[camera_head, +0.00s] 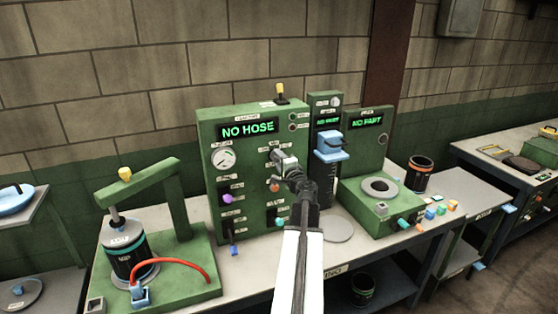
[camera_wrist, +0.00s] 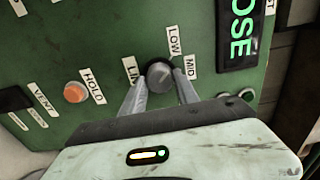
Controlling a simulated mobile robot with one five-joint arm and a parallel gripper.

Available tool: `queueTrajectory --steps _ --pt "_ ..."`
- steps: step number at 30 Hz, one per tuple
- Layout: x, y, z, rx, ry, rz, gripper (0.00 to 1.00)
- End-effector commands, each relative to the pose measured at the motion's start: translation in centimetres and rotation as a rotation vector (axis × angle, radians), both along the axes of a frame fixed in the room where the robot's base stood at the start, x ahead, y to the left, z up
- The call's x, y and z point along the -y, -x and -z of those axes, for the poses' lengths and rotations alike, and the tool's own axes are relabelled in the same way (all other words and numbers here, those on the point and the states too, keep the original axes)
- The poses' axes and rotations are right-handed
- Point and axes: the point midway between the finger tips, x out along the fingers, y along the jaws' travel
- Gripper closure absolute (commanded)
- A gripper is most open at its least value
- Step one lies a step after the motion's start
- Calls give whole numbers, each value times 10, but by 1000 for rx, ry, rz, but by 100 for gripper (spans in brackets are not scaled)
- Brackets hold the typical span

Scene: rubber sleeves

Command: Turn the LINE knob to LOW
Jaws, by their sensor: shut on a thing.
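The LINE knob (camera_wrist: 159,73) is a small grey round knob on the front of the green panel (camera_head: 207,135). The knob's pointer mark is too unclear to read. In the head view my gripper mostly hides the knob.
An orange HOLD button (camera_wrist: 75,92) sits left of the knob. The display (camera_head: 247,129) reads NO HOSE. A blue holder (camera_head: 331,147) juts out to the right of my gripper. A press with a black canister (camera_head: 127,250) and red hose (camera_head: 180,264) stands at left.

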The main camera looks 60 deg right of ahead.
Motion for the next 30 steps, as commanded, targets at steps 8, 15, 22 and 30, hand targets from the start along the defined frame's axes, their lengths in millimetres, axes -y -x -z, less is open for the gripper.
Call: queueTrajectory --steps 8,15,22,30 --pt "-1 0 1 -5 3 -1 58" --pt "-1 0 1 -2 1 -1 42" --pt "-4 5 1 -1 0 0 42" --pt "-33 43 1 -2 1 1 42"
